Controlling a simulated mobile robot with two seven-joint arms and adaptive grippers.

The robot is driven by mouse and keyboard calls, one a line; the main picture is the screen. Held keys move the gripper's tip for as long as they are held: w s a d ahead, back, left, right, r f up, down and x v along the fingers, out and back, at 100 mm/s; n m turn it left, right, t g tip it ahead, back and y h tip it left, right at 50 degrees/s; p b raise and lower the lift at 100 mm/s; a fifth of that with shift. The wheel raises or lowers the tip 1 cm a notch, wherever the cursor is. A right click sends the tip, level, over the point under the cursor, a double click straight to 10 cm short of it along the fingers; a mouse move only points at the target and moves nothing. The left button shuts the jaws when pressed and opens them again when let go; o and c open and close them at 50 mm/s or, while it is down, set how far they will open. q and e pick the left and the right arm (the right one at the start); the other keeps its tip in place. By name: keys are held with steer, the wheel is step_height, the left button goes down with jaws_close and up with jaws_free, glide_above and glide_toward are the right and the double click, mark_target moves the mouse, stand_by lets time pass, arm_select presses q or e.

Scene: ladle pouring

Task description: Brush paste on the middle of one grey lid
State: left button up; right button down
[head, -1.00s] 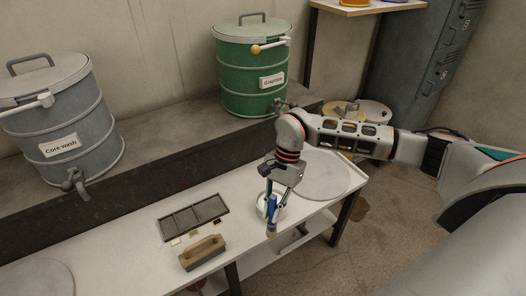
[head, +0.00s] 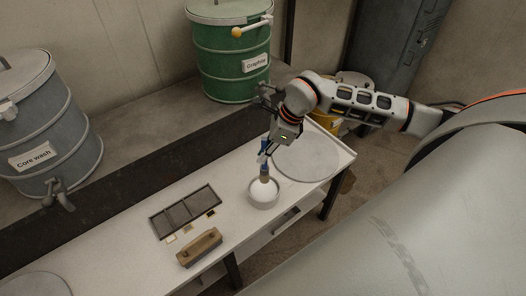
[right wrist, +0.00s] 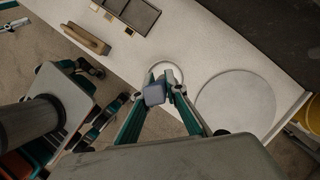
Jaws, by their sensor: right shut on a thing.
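My right gripper (head: 268,151) is shut on a brush (head: 264,144) with a blue handle and a brownish lower end. The brush stands nearly upright with its lower end at the mouth of a white bowl (head: 264,202) holding pale paste. I cannot tell how deep the tip sits. In the right wrist view the gripper (right wrist: 162,92) holds the brush (right wrist: 154,96) and partly hides the bowl (right wrist: 163,66). A flat round grey lid (head: 308,165) lies right of the bowl, also in the right wrist view (right wrist: 238,103). Another grey lid (head: 38,285) shows at lower left.
A dark divided tray (head: 186,211), small chips (head: 187,229) and a brown wooden block (head: 199,247) lie left of the bowl on the white table (head: 120,262). Grey (head: 45,130) and green (head: 229,55) drums stand behind. The table's right end is near the lid.

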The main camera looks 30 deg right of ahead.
mark_target(264, 168)
steer(key=shift+f+b, duration=1.65)
steer(key=shift+f, duration=1.05)
steer(key=shift+f, duration=0.15)
steer(key=shift+f, duration=0.4)
steer(key=shift+r, duration=0.1)
